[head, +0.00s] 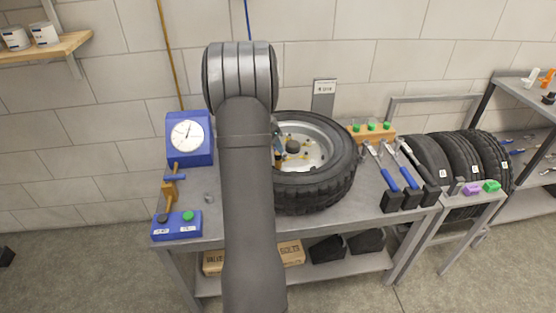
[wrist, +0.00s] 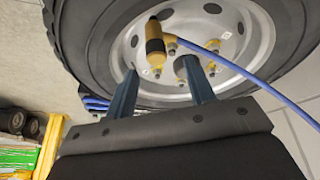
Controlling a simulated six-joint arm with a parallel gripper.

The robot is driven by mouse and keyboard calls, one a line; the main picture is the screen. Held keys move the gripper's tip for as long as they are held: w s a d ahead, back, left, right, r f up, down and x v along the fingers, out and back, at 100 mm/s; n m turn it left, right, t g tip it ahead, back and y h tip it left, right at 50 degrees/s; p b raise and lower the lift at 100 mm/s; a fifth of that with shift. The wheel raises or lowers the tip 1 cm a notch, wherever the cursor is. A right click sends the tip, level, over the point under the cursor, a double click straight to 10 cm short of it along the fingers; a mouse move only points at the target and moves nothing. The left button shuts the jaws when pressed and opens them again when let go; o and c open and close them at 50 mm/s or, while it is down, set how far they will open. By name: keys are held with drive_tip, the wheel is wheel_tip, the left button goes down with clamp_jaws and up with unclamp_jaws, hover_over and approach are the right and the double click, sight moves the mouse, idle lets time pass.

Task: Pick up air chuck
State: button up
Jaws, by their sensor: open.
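In the wrist view, a brass-yellow fitting with a dark end, which looks like the air chuck (wrist: 155,42), shows in front of the wheel's silver rim, with a blue hose (wrist: 235,67) running off to the lower right. My gripper (wrist: 160,66) is open, its two blue fingers pointing at the rim. The fitting appears just beyond the fingertips, and nothing is clearly gripped. The wheel (head: 322,195) lies on the grey bench (head: 300,224) in the head view. There my arm hides most of the gripper and the wheel's left side.
A blue gauge box (head: 190,150) and a blue block with a green button (head: 178,226) stand left on the bench. Blue-handled tools (head: 400,178) and a wooden block with green pieces (head: 371,133) lie right of the wheel. Several tyres (head: 462,155) stand farther right.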

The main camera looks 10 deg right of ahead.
drive_tip(key=shift+s+x, duration=0.15)
drive_tip(key=shift+x, duration=1.35)
drive_tip(key=shift+s+x, duration=0.15)
drive_tip(key=shift+x, duration=1.3)
clamp_jaws()
